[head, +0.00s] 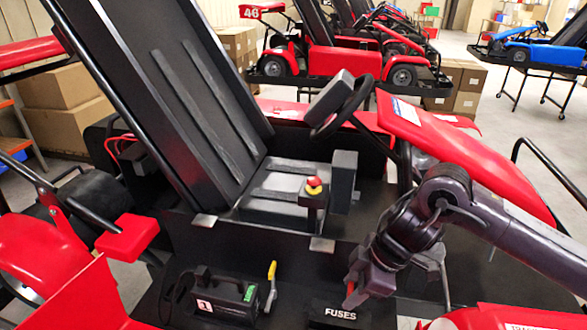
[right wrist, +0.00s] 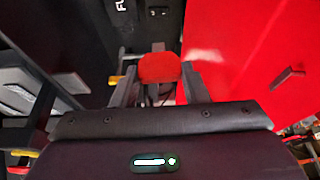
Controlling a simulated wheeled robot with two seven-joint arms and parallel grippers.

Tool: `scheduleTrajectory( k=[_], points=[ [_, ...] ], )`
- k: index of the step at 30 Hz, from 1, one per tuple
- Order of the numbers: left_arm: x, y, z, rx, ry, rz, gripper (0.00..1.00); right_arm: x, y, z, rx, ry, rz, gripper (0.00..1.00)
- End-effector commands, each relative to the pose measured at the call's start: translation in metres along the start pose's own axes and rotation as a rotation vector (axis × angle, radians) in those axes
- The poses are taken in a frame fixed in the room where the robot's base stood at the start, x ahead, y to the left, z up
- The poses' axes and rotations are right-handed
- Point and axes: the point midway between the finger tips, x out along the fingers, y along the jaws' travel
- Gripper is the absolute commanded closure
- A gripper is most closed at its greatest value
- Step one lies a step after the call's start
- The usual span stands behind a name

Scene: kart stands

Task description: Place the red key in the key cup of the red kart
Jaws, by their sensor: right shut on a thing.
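My right gripper (head: 356,282) hangs over the red kart, just above and right of the box marked FUSES (head: 340,313). It is shut on the red key; a small red part of the key (head: 349,295) shows at its fingertips in the head view. In the right wrist view the rounded red head of the key (right wrist: 160,68) sits between the two fingers of the gripper (right wrist: 160,85). The red kart (head: 480,165) fills the near view. I cannot make out the key cup. My left gripper is not in view.
A black case marked 1 (head: 223,300) and a yellow-topped lever (head: 271,272) are left of the fuse box. A red stop button (head: 314,184) stands on a post before the seat (head: 170,95). The steering wheel (head: 343,106) is farther back. Cardboard boxes (head: 62,86) stand behind.

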Motion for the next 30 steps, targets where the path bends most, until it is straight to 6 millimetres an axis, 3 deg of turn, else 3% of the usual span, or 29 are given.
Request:
scheduleTrajectory(
  k=[6,18,24,30],
  points=[
    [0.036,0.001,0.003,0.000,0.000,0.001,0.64,0.022,0.005,0.022,0.324,-0.001,0.143,0.81],
    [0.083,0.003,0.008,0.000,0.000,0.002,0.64,0.041,0.015,0.057,0.980,0.002,0.417,0.81],
    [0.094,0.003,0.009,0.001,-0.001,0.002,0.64,0.043,0.018,0.067,1.169,0.002,0.491,0.81],
    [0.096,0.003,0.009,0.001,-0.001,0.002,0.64,0.043,0.018,0.070,1.231,0.002,0.513,0.81]
  ],
)
